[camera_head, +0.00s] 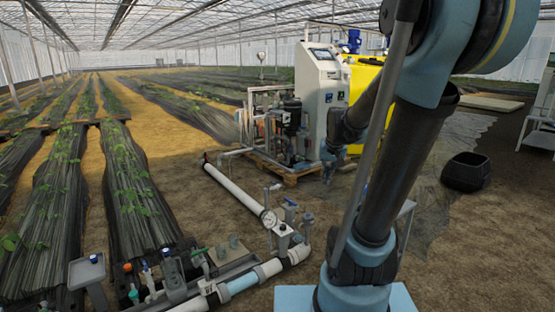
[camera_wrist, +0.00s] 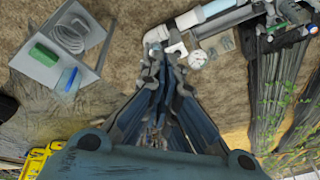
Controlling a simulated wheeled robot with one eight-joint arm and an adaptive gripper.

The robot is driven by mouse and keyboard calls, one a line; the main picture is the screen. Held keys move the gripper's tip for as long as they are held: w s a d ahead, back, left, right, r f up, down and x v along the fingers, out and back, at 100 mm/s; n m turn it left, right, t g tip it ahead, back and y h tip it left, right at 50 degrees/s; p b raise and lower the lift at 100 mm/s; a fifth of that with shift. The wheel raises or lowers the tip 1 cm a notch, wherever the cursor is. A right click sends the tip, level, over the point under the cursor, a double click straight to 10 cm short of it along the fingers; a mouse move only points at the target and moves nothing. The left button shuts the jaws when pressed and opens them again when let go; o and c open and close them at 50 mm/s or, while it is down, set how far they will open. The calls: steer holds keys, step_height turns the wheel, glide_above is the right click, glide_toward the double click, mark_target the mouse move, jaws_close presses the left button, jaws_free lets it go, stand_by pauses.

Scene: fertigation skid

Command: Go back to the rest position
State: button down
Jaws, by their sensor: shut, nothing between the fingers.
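My gripper (camera_wrist: 165,65) fills the lower middle of the wrist view, with its fingers together and nothing held between them. In that view the fingertips lie in line with the elbow of the white pipe (camera_wrist: 158,35) and beside the round gauge (camera_wrist: 198,58); I cannot tell the gap in depth. In the head view my arm rises at the right of centre and bends back, and my gripper (camera_head: 329,162) shows small beside the dark arm link, in front of the skid. Its fingers are too small there to make out clearly.
The grey control cabinet (camera_head: 318,88) stands on a pallet, with a yellow tank (camera_head: 364,90) behind. The white pipe (camera_head: 236,192) with its gauge (camera_head: 268,218) runs low in front. A black bucket (camera_head: 466,172) stands right. A small table (camera_wrist: 88,72) holds a green block (camera_wrist: 44,54).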

steer(key=s+f+g, duration=0.1)
steer(key=s+f, duration=0.2)
steer(key=s, duration=0.8)
steer(key=s+d+f+n, duration=0.1)
steer(key=s+f, duration=0.3)
steer(key=s, duration=0.7)
steer(key=shift+f+n+g+h, duration=0.2)
steer(key=shift+n+g+h, duration=0.1)
steer(key=shift+g, duration=0.1)
steer(key=shift+w, duration=0.1)
steer(key=shift+w+f, duration=0.2)
steer(key=shift+w, duration=0.25)
